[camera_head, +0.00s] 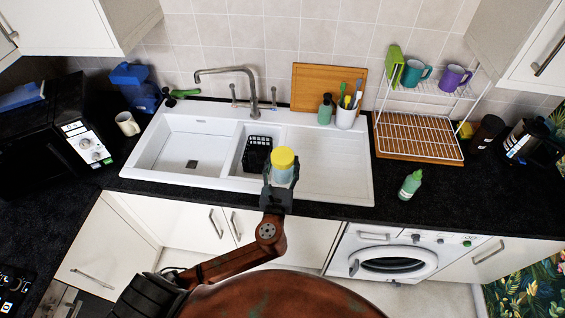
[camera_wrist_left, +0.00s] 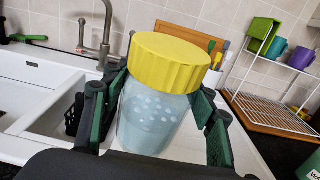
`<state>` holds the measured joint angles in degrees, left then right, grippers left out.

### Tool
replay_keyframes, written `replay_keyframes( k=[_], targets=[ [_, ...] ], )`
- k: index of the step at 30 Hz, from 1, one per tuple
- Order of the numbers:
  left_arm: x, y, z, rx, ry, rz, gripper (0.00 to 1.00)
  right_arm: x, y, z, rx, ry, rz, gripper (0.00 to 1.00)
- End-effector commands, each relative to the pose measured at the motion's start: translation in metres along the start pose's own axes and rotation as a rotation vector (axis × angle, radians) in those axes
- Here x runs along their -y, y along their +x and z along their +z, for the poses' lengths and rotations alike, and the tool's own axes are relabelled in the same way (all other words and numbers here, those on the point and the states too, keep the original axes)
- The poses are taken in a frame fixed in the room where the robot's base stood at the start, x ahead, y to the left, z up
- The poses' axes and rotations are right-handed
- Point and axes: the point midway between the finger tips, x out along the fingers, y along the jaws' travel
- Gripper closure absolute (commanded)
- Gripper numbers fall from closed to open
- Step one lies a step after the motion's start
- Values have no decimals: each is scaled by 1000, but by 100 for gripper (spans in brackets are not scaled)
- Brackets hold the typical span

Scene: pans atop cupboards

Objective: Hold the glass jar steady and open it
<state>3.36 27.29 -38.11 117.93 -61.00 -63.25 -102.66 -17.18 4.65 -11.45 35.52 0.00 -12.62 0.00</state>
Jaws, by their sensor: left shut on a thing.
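The glass jar (camera_head: 281,173) has a yellow lid (camera_head: 283,157) and a pale, see-through body. My left gripper (camera_head: 279,184) is shut on the jar's body and holds it upright, slightly tilted, over the front edge of the sink. In the left wrist view the jar (camera_wrist_left: 152,118) stands between the two dark green fingers (camera_wrist_left: 155,115), with the ribbed yellow lid (camera_wrist_left: 170,62) on top and clear of them. The lid sits on the jar. My right gripper is not in view.
The white sink (camera_head: 325,180) with a black basket (camera_head: 257,152) lies behind the jar. A tap (camera_head: 250,85), a green bottle (camera_head: 411,185), a utensil cup (camera_head: 346,115) and a dish rack (camera_head: 420,140) stand around it. The dark counter right of the sink is mostly clear.

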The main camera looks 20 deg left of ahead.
Motion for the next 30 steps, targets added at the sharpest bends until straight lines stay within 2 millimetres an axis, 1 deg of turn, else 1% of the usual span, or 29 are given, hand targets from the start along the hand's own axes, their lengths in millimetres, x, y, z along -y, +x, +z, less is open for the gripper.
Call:
replay_keyframes(
  k=[1, 2, 9, 14, 17, 20, 24, 30],
  targets=[
    [0, 0, 2, 3, -1, 0, 81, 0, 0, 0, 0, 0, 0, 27],
    [0, 0, 2, 3, -1, 0, 83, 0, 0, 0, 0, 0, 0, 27],
    [0, 0, 2, 3, -1, 0, 100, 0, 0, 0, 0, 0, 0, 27],
    [0, 0, 1, 3, -1, -1, 100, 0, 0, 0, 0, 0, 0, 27],
    [-1, -5, -4, 4, -2, -10, 100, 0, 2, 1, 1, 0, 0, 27],
    [-4, -19, -17, 9, -3, -36, 100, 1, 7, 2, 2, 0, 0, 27],
    [-8, -52, -40, 17, -5, -101, 100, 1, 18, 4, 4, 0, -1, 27],
    [-7, -100, -64, 16, -4, -205, 100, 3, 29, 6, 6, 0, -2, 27]
  ],
)
